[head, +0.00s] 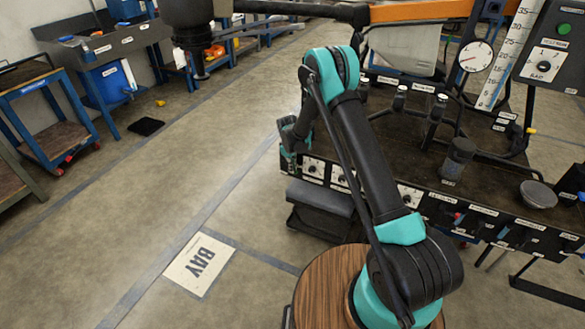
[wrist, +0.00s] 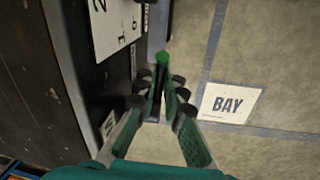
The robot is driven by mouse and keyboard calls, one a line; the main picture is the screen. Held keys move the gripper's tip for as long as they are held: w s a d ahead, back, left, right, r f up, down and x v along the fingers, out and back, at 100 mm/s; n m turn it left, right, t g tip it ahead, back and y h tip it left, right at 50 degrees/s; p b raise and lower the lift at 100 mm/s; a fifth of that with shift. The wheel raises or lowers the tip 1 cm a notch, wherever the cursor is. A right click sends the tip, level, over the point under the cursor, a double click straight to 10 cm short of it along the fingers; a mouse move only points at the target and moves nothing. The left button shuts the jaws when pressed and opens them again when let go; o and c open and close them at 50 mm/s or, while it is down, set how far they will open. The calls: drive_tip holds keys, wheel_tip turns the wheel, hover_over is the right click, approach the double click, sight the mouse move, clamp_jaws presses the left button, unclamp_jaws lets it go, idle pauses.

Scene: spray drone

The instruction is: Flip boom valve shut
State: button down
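My gripper (head: 288,140) is at the left front corner of the dark bench (head: 400,130), beside its front edge. In the wrist view, the two fingers of my gripper (wrist: 163,85) point away from the camera with little space between them. A dark stem with a bright green tip (wrist: 162,58) shows at the fingertips, beside a white numbered plate (wrist: 112,25). Whether the fingers touch or grip the stem is unclear. White control plates (head: 313,168) line the bench front; my arm covers part of that row. I cannot read which label is the boom valve.
A grey step (head: 320,198) juts out below the bench front. A BAY floor sign (head: 199,264) lies on open floor to the left. A blue cart (head: 45,110) and work benches stand along the far left wall. A gauge (head: 475,56) stands at the right.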

drive_tip(key=shift+d+f, duration=0.1)
idle(0.3)
drive_tip(key=y, duration=0.1)
drive_tip(key=t+y, duration=0.1)
drive_tip(key=y, duration=0.1)
drive_tip(key=shift+a+f+y, duration=0.2)
drive_tip(key=shift+f+y, duration=0.1)
drive_tip(key=shift+f, duration=0.1)
drive_tip(key=shift+w+a+f+m+t+y, duration=0.1)
drive_tip(key=shift+a+t+y, duration=0.2)
drive_tip(key=shift+y, duration=0.35)
drive_tip(key=shift+w+a+f+m+t+y, duration=0.1)
drive_tip(key=shift+t+y, duration=0.25)
drive_tip(key=shift+y, duration=0.35)
drive_tip(key=shift+a+f+m+t+y, duration=0.15)
drive_tip(key=shift+t+y, duration=0.2)
drive_tip(key=shift+y, duration=0.3)
drive_tip(key=shift+r, duration=0.1)
drive_tip(key=c, duration=1.9)
unclamp_jaws()
drive_tip(key=v, duration=1.2)
